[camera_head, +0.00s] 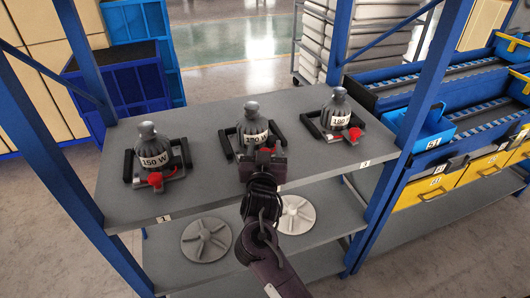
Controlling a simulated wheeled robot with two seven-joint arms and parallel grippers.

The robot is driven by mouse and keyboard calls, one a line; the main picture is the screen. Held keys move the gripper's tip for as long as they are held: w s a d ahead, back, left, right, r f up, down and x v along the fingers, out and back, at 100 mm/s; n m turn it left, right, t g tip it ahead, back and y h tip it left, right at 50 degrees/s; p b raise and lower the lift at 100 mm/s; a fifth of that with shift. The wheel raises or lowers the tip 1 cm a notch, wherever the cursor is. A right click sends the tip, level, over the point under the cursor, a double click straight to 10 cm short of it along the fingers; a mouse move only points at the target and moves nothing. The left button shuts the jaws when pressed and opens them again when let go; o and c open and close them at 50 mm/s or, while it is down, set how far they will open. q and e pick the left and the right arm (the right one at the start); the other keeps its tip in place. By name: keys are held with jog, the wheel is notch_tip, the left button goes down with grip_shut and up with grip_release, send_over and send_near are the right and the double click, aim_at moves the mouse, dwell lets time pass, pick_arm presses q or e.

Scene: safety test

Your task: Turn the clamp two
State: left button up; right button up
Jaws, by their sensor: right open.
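Three clamps with grey bulb-shaped pieces stand in a row on the upper shelf (210,190). The middle clamp (228,142) has black side handles, a labelled grey piece (252,122) and a red part (269,150). The left clamp (155,158) is marked 150 W, with label 1 on the shelf edge below it. The right clamp (336,115) is marked 180, with label 3 below. My right gripper (264,158) is open at the front of the middle clamp, overlapping its red part. Contact cannot be told. It hides the clamp's front. My left gripper is out of view.
Blue posts (70,150) flank the shelf. Two round ribbed discs, one grey (206,240) and one white (297,214), lie on the lower shelf. Yellow drawers (435,190) and blue bins stand at right. Bare shelf lies between the left and middle clamps.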

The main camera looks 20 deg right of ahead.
jog(key=c, duration=0.9)
jog(key=shift+c, duration=0.2)
